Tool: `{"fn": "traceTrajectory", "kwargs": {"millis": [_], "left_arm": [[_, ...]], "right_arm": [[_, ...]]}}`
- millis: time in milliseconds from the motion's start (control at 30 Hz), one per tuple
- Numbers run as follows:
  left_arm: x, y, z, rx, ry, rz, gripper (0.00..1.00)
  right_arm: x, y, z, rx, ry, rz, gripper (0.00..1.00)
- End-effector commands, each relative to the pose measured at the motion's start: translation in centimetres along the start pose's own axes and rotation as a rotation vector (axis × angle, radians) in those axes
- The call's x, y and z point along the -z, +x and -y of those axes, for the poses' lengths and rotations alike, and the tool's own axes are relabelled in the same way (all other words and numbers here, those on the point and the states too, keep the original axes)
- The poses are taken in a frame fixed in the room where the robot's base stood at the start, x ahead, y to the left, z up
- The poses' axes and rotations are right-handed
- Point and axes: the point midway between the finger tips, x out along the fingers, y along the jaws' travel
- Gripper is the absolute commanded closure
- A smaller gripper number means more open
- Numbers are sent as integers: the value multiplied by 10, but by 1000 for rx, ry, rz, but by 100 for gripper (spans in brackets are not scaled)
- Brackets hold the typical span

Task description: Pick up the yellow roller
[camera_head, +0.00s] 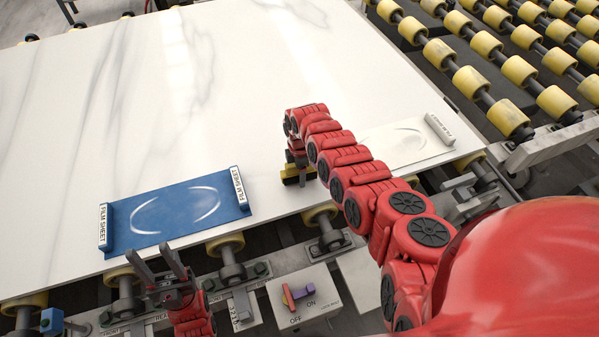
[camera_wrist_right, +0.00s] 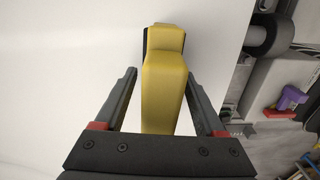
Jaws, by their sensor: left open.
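The yellow roller (camera_head: 289,175) lies on the white stone slab (camera_head: 130,85) near its front edge, partly hidden below my right gripper (camera_head: 300,178). In the right wrist view the yellow roller (camera_wrist_right: 164,92) runs lengthwise between the two fingers of my right gripper (camera_wrist_right: 162,74). Those fingers are apart, with a gap on each side of the roller; they do not close on it. My left gripper (camera_head: 160,262) is open and empty at the slab's front edge, beside the blue film sheet.
A blue film sheet (camera_head: 165,212) lies left of the roller. A pale film sheet (camera_head: 395,145) lies to the right. A switch panel (camera_head: 303,297) marked ON and OFF stands in front. Conveyor rollers (camera_head: 487,43) fill the back right. The slab's back left is clear.

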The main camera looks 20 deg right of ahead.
Motion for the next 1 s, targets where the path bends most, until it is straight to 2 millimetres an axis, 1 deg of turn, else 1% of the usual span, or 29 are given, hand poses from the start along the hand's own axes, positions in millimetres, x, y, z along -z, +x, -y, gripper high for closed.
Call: {"fn": "traceTrajectory", "kwargs": {"millis": [33,67,100,367,400,767,867,1000], "left_arm": [[0,0,0,0,0,0,50],[0,0,0,0,0,0,50],[0,0,0,0,0,0,50],[0,0,0,0,0,0,50],[0,0,0,0,0,0,50],[0,0,0,0,0,0,50],[0,1,0,0,0,0,50],[0,2,0,0,0,0,50]], "right_arm": [[0,0,0,0,0,0,39],[0,0,0,0,0,0,44],[0,0,0,0,0,0,51],[0,0,0,0,0,0,98],[0,0,0,0,0,0,100],[0,-1,0,0,0,0,100],[0,-5,0,-1,-1,0,100],[-1,-18,-1,-3,2,-2,100]]}}
